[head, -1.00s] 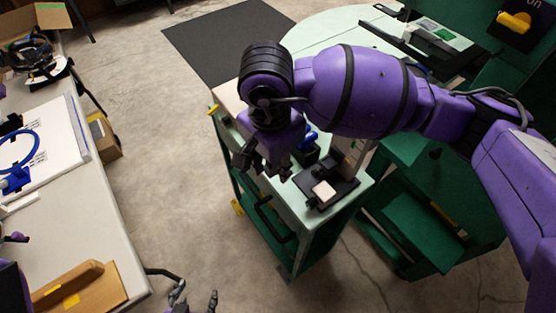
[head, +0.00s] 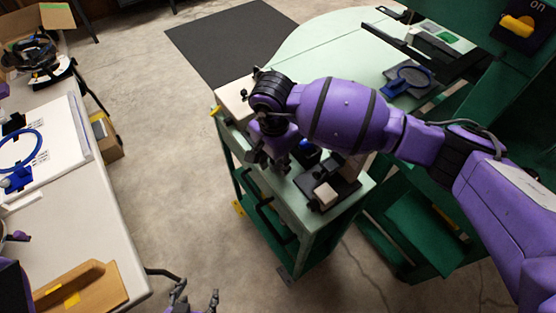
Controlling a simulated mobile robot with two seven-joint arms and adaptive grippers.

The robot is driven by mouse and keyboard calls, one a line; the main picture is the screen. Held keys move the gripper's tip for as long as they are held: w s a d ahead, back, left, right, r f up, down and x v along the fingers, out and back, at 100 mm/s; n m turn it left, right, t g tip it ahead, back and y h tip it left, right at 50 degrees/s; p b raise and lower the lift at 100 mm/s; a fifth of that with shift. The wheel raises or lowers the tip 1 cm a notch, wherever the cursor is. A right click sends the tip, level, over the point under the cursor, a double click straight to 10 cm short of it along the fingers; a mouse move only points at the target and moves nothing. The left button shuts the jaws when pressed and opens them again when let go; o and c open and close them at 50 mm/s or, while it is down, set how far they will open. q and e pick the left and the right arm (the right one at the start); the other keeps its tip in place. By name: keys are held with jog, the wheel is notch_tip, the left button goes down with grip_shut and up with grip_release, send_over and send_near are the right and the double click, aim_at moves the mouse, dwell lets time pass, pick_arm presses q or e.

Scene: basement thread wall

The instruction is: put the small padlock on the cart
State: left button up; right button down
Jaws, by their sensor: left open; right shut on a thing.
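The cart (head: 298,212) has a pale green top and a dark green frame, and stands in the middle of the head view. My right gripper (head: 264,163) points down over the cart top, between its left end and the microscope-like stand. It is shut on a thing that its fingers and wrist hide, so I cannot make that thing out. I cannot pick out the small padlock anywhere. My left gripper (head: 195,298) is open and empty at the bottom edge, over the floor between the white table and the cart.
On the cart are a dark stand with a pale block (head: 325,193), a blue-topped item (head: 307,149) and a beige item (head: 233,97). A white table (head: 90,213) is at left. A pale green table (head: 335,35) with a blue-handled magnifier (head: 397,88) lies behind the cart.

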jog(key=c, duration=1.7)
grip_release()
jog(key=shift+f, duration=0.2)
jog(key=shift+c, duration=0.2)
jog(key=o, duration=0.5)
jog(key=shift+c, duration=0.2)
jog(key=shift+r, duration=0.1)
notch_tip(320, 180, up, 12)
jog(key=shift+s+a+r, duration=0.15)
jog(key=shift+s+a, duration=0.15)
jog(key=shift+s, duration=0.05)
